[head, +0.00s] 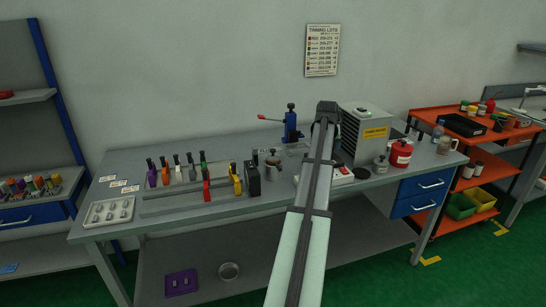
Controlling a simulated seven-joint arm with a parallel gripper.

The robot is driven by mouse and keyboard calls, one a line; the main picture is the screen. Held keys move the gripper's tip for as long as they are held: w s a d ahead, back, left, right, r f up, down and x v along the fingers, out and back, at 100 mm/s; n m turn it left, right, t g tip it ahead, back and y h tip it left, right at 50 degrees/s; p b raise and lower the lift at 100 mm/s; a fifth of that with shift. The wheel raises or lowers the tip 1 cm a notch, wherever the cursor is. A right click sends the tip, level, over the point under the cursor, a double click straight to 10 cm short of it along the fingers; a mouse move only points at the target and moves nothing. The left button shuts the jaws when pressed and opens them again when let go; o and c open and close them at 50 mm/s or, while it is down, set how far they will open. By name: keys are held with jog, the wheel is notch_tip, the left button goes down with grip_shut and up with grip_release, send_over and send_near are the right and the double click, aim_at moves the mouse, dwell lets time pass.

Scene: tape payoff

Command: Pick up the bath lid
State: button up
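I cannot pick out the bath lid with certainty. A small metal pot (272,168) with a dark top stands on the workbench, left of my arm; its top is too small to tell whether it is a separate lid. A white device (341,175) with a red part sits just right of my arm and is partly hidden by it. My arm reaches from the bottom of the picture up over the middle of the bench. My gripper's fingers do not show; they are hidden behind or below the arm.
The workbench (163,224) holds a row of coloured clamp-like tools, a pale tray (109,211) and a blue stand (291,124). A grey box unit (367,133) and a red can (400,154) stand right of the arm. An orange cart (440,118) is further right.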

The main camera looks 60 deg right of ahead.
aim_at(273, 152)
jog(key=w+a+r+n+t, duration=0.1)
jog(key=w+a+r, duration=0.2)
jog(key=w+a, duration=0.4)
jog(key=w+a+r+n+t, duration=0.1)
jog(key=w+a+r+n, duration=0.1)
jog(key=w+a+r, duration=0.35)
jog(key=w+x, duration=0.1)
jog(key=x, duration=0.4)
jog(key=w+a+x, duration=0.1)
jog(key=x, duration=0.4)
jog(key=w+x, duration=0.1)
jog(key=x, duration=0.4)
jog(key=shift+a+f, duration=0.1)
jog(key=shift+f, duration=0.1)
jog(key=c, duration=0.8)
